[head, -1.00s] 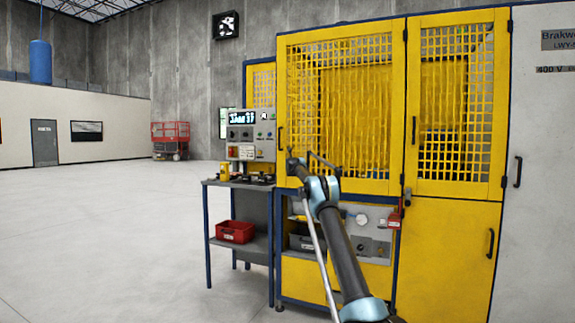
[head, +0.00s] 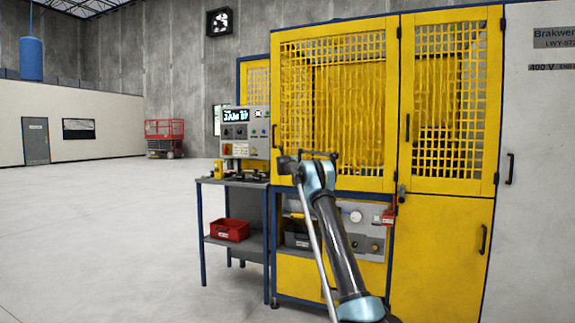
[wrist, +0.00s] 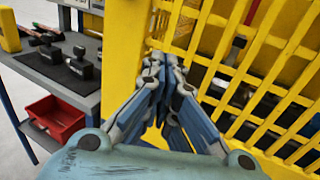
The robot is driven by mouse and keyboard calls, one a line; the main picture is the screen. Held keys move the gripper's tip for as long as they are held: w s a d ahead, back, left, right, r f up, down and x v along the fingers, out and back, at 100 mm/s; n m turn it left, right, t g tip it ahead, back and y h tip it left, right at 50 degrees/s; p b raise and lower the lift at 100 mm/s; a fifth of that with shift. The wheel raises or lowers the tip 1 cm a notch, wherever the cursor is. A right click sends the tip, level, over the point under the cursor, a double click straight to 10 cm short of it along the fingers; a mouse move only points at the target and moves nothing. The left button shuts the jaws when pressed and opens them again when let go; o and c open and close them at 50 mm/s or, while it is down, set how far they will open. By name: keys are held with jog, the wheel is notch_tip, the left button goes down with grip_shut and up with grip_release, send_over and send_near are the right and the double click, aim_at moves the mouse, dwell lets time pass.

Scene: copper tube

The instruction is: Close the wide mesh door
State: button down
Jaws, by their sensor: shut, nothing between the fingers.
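The wide mesh door (head: 388,100) is a yellow framed panel with a square lattice on the front of the yellow machine. In the head view it looks about flush with the front, but I cannot tell whether a small gap remains. It has a dark handle at its left edge. In the wrist view yellow mesh (wrist: 285,80) fills the right side. My gripper (wrist: 163,65) is shut and empty, with its fingers pointing toward the yellow frame and mesh. I cannot tell whether they touch it. In the head view my arm largely hides the gripper before the door's lower part.
A narrower mesh door (head: 449,100) is to the right. A control panel (head: 243,132) and a grey bench (head: 235,183) with a red bin (head: 230,230) stand at the left. A red padlock (head: 388,216) hangs below the door's right side. Open floor lies left.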

jog(key=s+a+r+n+y, duration=0.15)
jog(key=s+n, duration=0.25)
jog(key=s, duration=0.4)
jog(key=s+a+r+n+g+y, duration=0.1)
jog(key=s+r+n+y, duration=0.2)
jog(key=s, duration=0.6)
jog(key=s+a+r+n+y, duration=0.1)
jog(key=s+a+r+n, duration=0.15)
jog(key=s+n, duration=0.4)
jog(key=s+d+f+n+g+y, duration=0.15)
jog(key=s+n, duration=0.25)
jog(key=s, duration=0.7)
jog(key=s+d+f+n+g+y, duration=0.1)
jog(key=s+f+n+g, duration=0.3)
jog(key=s, duration=0.7)
jog(key=s+d+f+n+g+h, duration=0.2)
jog(key=s+d+f+n, duration=0.3)
jog(key=s+f, duration=0.7)
jog(key=s+d+f+n+g+h, duration=0.3)
jog(key=s+d+f, duration=0.4)
jog(key=s, duration=1.6)
jog(key=s+d+f+n+g+h, duration=0.2)
jog(key=s+d+f+n+g, duration=0.2)
jog(key=s+f, duration=1.3)
jog(key=s+d+n, duration=0.1)
jog(key=d+n, duration=0.1)
jog(key=n, duration=0.1)
jog(key=shift+s, duration=0.25)
jog(key=shift+f, duration=0.1)
